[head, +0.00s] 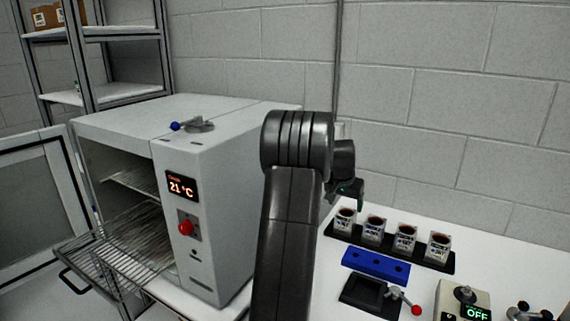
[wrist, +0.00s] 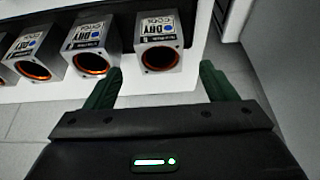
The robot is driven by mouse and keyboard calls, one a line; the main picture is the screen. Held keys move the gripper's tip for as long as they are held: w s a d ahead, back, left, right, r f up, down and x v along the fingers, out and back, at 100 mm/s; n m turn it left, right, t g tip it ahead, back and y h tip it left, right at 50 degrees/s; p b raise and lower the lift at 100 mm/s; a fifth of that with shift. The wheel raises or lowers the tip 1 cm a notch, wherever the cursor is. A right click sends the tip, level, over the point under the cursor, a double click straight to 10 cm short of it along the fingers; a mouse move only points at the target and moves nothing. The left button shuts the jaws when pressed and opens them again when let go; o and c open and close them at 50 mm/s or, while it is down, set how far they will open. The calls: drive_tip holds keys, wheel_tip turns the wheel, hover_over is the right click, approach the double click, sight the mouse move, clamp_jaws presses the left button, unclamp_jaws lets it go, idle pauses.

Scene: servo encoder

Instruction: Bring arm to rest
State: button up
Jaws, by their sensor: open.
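My gripper (wrist: 160,80) shows in the wrist view with its two green fingers spread apart and nothing between them. In the head view my gripper (head: 348,190) is partly hidden behind my dark arm, above the left end of a black rack. Several silver blocks with labels and orange-ringed openings stand in a row; the nearest block (wrist: 160,42) is just beyond the fingers in the wrist view. The same row stands in the black rack (head: 447,264) in the head view. Whether a finger touches a block, I cannot tell.
A white oven (head: 230,165) reading 21 °C stands left of my arm, its door open and a wire rack (head: 125,245) pulled out. A blue holder (head: 376,264), a black fixture (head: 362,292) with a red-knobbed lever and a box reading OFF (head: 450,296) stand on the white table.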

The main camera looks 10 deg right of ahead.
sight(347, 213)
drive_tip(key=x, duration=1.1)
drive_tip(key=shift+a+f+p, duration=0.1)
drive_tip(key=shift+f+p, duration=0.05)
drive_tip(key=shift+p, duration=0.25)
wheel_tip(347, 213, up, 3)
drive_tip(key=shift+f, duration=0.15)
drive_tip(key=shift+r, duration=0.4)
drive_tip(key=shift+s, duration=0.1)
